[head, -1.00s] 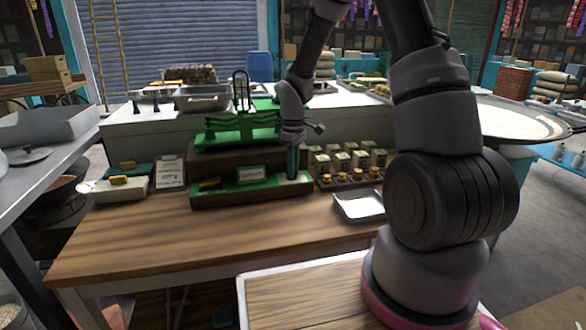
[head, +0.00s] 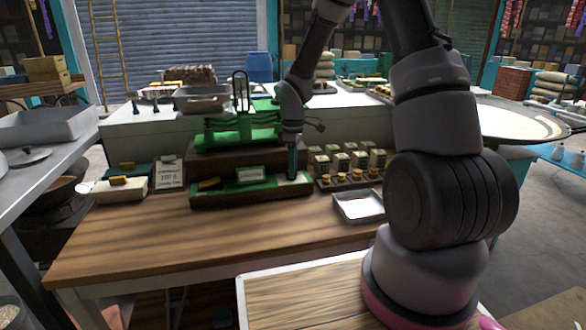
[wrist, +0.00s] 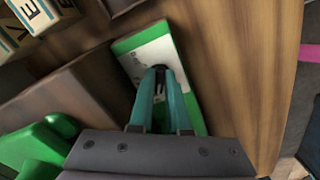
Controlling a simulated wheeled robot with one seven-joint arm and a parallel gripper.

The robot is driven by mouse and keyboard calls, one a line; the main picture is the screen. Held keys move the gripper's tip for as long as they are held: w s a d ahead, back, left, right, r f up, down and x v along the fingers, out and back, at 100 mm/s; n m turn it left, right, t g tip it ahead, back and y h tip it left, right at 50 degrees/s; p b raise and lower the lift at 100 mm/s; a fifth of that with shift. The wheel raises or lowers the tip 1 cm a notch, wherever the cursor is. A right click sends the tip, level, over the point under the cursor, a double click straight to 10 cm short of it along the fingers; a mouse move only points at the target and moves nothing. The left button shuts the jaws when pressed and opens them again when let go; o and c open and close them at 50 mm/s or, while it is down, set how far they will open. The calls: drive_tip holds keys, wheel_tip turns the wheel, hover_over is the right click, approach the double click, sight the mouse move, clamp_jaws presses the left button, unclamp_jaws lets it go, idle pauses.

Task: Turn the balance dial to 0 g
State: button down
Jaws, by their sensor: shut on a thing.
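The balance (head: 240,130) is green and stands on a dark brown stepped base (head: 230,158). A green panel (head: 215,188) runs along its low front step, with a white dial plate at its right end; the plate also shows in the wrist view (wrist: 140,62). My gripper (head: 292,174) points down at that plate. In the wrist view, its two teal fingers (wrist: 161,72) are closed on a small dark dial knob (wrist: 159,73) at the plate's middle. The fingers hide most of the knob and part of the scale, so I cannot read its setting.
A small card (head: 169,173) and a pale box (head: 118,190) are at the left. The front of the wooden table (head: 190,240) is clear.

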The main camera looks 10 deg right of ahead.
drive_tip(key=c, duration=0.9)
unclamp_jaws()
wheel_tip(320, 180, up, 11)
drive_tip(key=shift+f, duration=0.1)
drive_tip(key=s+d+r+m+t, duration=0.1)
drive_tip(key=s+r+m+t, duration=0.1)
drive_tip(key=s+r+m, duration=0.3)
drive_tip(key=s+d+r+m+t+y, duration=0.1)
drive_tip(key=s+d+r+m+t, duration=0.1)
drive_tip(key=s+r+m, duration=0.4)
drive_tip(key=s+d+r+m+t+y, duration=0.1)
drive_tip(key=s+r+m, duration=0.4)
drive_tip(key=s+r, duration=0.5)
drive_tip(key=shift+s+d+r+t, duration=0.15)
drive_tip(key=shift+s+d+t, duration=0.55)
drive_tip(key=shift+t, duration=0.4)
